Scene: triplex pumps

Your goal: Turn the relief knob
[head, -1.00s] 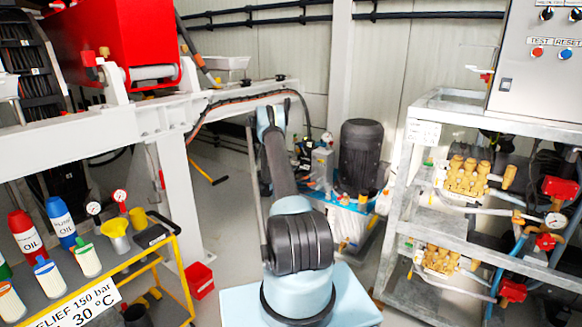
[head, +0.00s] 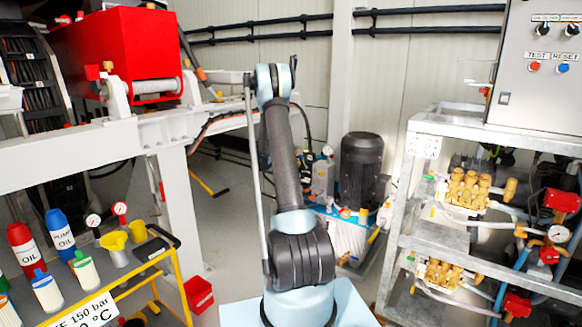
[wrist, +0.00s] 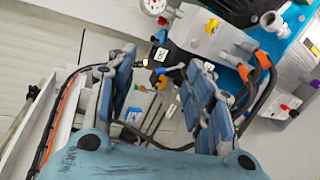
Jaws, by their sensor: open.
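The hydraulic power unit (head: 350,232) stands at the middle back, with a black motor (head: 361,170) and a valve block with small fittings beside it. I cannot tell which small fitting is the relief knob. My gripper (wrist: 162,95) is open and empty in the wrist view, its blue-padded fingers on either side of small fittings and hoses beyond. In the head view my arm hides the gripper.
A yellow cart (head: 165,262) with oil bottles is at the left; its label is partly cut off. A metal rack (head: 395,235) with brass pumps (head: 468,190) and a grey control box (head: 535,65) are at the right. A red bin (head: 199,294) lies on the floor.

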